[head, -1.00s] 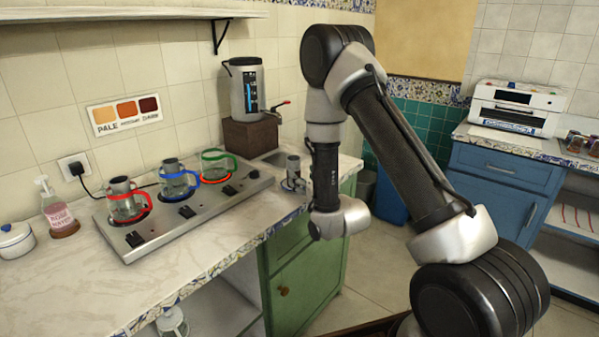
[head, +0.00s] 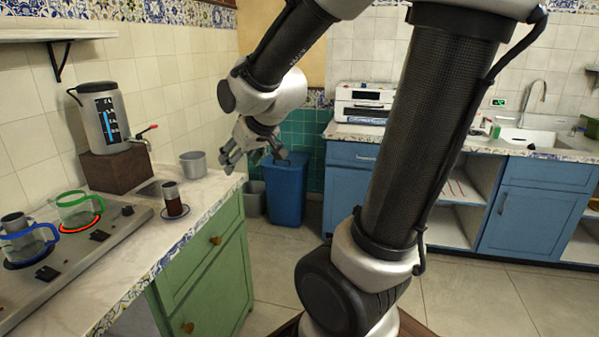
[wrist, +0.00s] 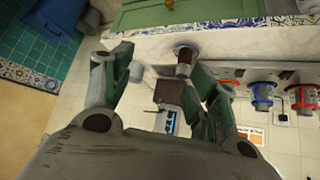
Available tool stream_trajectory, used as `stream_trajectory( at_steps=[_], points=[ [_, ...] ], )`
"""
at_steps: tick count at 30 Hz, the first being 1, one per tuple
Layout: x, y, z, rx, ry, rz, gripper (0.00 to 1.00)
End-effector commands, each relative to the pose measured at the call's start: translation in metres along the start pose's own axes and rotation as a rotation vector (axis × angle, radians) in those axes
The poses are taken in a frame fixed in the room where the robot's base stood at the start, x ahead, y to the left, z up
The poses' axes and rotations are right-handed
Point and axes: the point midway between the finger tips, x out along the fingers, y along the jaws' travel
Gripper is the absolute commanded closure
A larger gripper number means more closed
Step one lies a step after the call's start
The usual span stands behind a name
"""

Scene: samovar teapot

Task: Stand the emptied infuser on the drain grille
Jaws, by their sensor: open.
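My gripper (head: 250,145) is open and empty, above the counter's far right end near the bins. In the wrist view its two fingers (wrist: 155,85) stand wide apart with nothing between them. A dark flat panel (head: 150,188), apparently the drain grille, lies in front of the samovar (head: 104,118); nothing shows standing on it. A grey metal cylinder (head: 14,222), apparently an infuser, shows at the blue-handled teapot (head: 27,245). A brown cup with a silvery upper part (head: 171,198) stands upright on a saucer. I cannot tell which thing is the emptied infuser.
A grey metal pot (head: 193,165) stands at the counter's back. The green-handled teapot (head: 77,210) sits on the warmer plate (head: 60,265). A blue bin (head: 285,190) and a grey bin (head: 253,200) stand beyond the green cabinet (head: 205,265). Floor (head: 275,265) beside it is clear.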

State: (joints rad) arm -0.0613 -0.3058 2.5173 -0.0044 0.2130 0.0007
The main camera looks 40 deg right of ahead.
Motion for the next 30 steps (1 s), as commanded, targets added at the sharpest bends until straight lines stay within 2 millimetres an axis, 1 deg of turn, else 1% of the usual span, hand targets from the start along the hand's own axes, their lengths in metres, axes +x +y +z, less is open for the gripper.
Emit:
stream_trajectory(
  at_steps=[1, 2, 3, 6, 7, 9, 11, 12, 16, 18, 20, 23, 26, 27, 29, 30],
  points=[
    [-0.03, 0.005, 0.016, 0.012, -0.042, 0.008, 0.41],
    [-0.045, 0.007, 0.029, 0.017, -0.078, 0.012, 0.41],
    [-0.065, 0.009, 0.046, 0.025, -0.125, 0.017, 0.41],
    [-0.105, 0.011, 0.084, 0.042, -0.224, 0.024, 0.41],
    [-0.114, 0.011, 0.094, 0.046, -0.247, 0.026, 0.41],
    [-0.132, 0.012, 0.112, 0.053, -0.292, 0.028, 0.41],
    [-0.141, 0.012, 0.123, 0.057, -0.318, 0.029, 0.36],
    [-0.145, 0.012, 0.127, 0.059, -0.329, 0.03, 0.36],
    [-0.149, 0.011, 0.132, 0.061, -0.344, 0.03, 0.36],
    [-0.145, 0.011, 0.129, 0.059, -0.338, 0.029, 0.36],
    [-0.136, 0.011, 0.12, 0.054, -0.321, 0.027, 0.36],
    [-0.104, 0.009, 0.092, 0.04, -0.257, 0.019, 0.36],
    [-0.055, 0.004, 0.05, 0.02, -0.148, 0.006, 0.36],
    [-0.033, 0.001, 0.033, 0.012, -0.099, 0.0, 0.36],
    [0.0, -0.005, 0.009, 0.0, -0.021, -0.01, 0.36],
    [0.02, -0.01, -0.005, -0.008, 0.03, -0.018, 0.36]
  ],
)
